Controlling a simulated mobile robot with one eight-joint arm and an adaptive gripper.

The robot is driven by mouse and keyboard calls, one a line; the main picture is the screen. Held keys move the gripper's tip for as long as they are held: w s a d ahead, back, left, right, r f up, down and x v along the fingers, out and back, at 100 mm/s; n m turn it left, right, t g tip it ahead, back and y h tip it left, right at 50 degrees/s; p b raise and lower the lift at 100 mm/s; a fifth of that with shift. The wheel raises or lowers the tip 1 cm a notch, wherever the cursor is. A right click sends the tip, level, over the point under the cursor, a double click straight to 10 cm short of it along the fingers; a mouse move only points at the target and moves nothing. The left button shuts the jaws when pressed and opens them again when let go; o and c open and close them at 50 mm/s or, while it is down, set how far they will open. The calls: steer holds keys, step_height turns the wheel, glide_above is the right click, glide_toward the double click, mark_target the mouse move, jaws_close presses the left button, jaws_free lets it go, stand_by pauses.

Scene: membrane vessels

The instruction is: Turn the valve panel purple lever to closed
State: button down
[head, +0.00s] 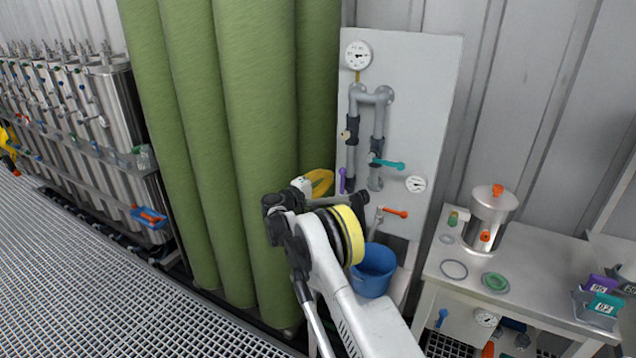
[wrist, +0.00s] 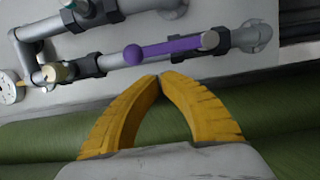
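The valve panel (head: 425,110) is a pale board with grey pipes on the wall. Its purple lever (head: 342,178) shows at the panel's lower left, pointing roughly up and down. In the wrist view the purple lever (wrist: 165,49) has a round knob at its left end and lies nearly along the grey pipe. My gripper (head: 318,182) is left of the lever in the head view. In the wrist view my gripper (wrist: 160,77) has its yellow fingertips together, with nothing seen between them. The tips are just below the lever in the picture; whether they touch it I cannot tell.
A teal lever (head: 388,164) and an orange lever (head: 395,212) are also at the panel. Tall green cylinders (head: 255,130) stand close on the left. A blue bucket (head: 372,272) sits below. A metal table (head: 540,285) with a steel vessel (head: 490,217) is at right.

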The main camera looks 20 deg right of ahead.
mark_target(343, 179)
steer(key=shift+s+d, duration=0.4)
steer(key=shift+s, duration=0.15)
steer(key=shift+s+d+r+m, duration=0.2)
steer(key=shift+s+d+m, duration=0.2)
steer(key=shift+m, duration=0.4)
steer(key=s+d+m, duration=0.1)
steer(key=s+m+y, duration=0.1)
steer(key=m, duration=0.1)
steer(key=shift+s+d+r+m, duration=0.15)
steer(key=shift+d+m, duration=0.15)
steer(key=shift+d, duration=0.05)
steer(key=s+d+f+m+t+y+b, duration=0.1)
steer(key=s+d+f+m+y+b, duration=0.2)
steer(key=m, duration=0.6)
steer(key=shift+s+d+f+t+b, duration=0.3)
steer(key=shift+s+d+f, duration=0.15)
steer(key=shift+s+f, duration=0.5)
steer(key=shift+s+d, duration=0.1)
steer(key=shift+s, duration=0.05)
